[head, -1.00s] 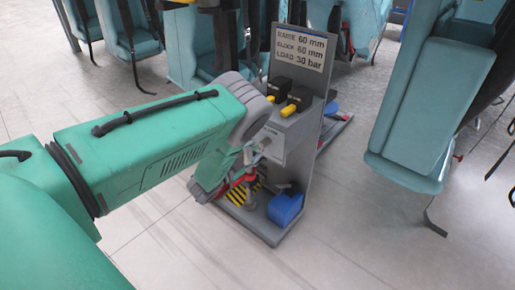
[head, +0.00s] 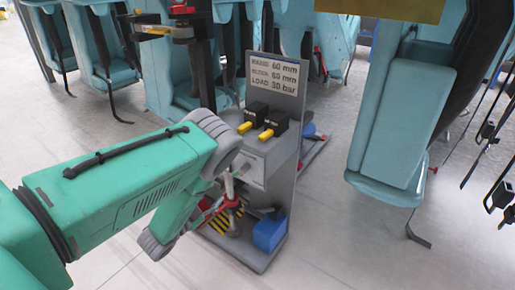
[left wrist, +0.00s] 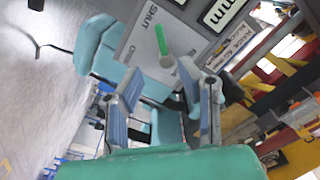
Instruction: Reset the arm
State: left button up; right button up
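My left arm, green with grey pads, reaches in from the left in the head view and bends down at the left side of a grey stand (head: 270,165). The left gripper shows in the left wrist view (left wrist: 170,85) with its two grey-blue fingers apart and nothing seen between them. Beyond the fingers is a grey panel (left wrist: 150,45) marked "SHUT" with a green bar (left wrist: 161,40). In the head view the left fingers are hard to make out behind the arm. My right gripper is in neither view.
The stand carries a sign (head: 278,75), two black boxes with yellow levers (head: 266,134) and a blue block (head: 269,234) on its base. Teal seats (head: 393,125) stand on the right and at the back.

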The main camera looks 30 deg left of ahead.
pick_arm(q)
jog(key=s+d+f+n+g+y+p, duration=0.4)
jog(key=s+d+n+g, duration=0.3)
jog(key=s+g, duration=0.4)
jog(key=s+d+r+n+g+h, duration=0.1)
jog(key=s+d+g, duration=0.2)
jog(key=s, duration=0.5)
jog(key=s+d+r+n+g+h+p, duration=0.1)
jog(key=s+d+g, duration=0.2)
jog(key=s, duration=0.6)
jog(key=shift+s+d+p, duration=0.2)
jog(key=shift+d+p, duration=0.1)
jog(key=shift+d, duration=0.7)
jog(key=shift+w+f, duration=0.1)
